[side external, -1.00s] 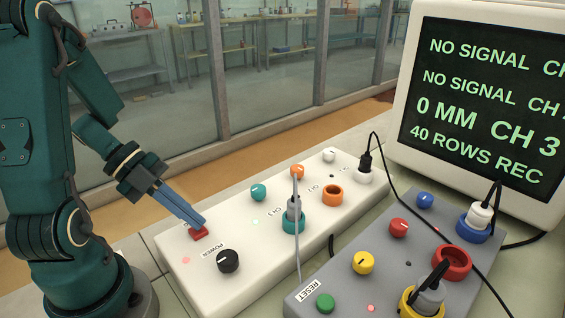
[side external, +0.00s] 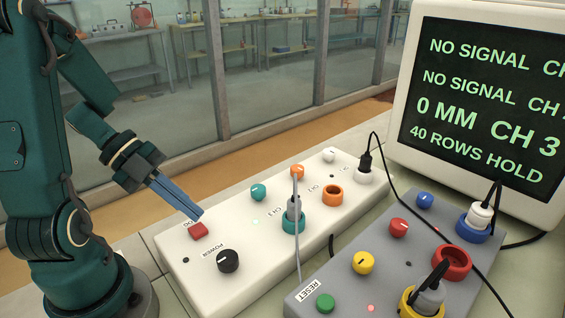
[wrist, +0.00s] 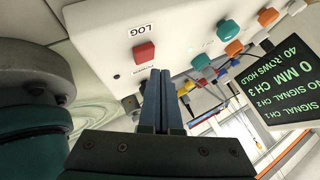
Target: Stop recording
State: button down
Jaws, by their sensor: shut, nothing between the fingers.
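The red square button (side external: 198,230) sits at the left end of the white box (side external: 250,270); in the wrist view the red button (wrist: 144,52) has a LOG label beside it. My gripper (side external: 199,215) is shut and empty, its blue fingertips just above and behind the button; a small gap seems to show. The fingers (wrist: 158,75) also show closed together in the wrist view. The monitor (side external: 480,100) reads "40 ROWS HOLD", "0 MM CH 3" and "NO SIGNAL" on two lines. The small lamp at the box's left end (side external: 186,260) is dark.
A black POWER knob (side external: 228,260) stands close to the red button. Coloured knobs and sockets with plugs and cables cover the white box and the grey box (side external: 335,285). A glass wall (side external: 270,70) runs behind the bench.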

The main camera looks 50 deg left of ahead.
aim_at(192, 226)
notch_tip(192, 226, up, 6)
jog(key=shift+f, duration=0.1)
dwell(0.4)
dwell(0.5)
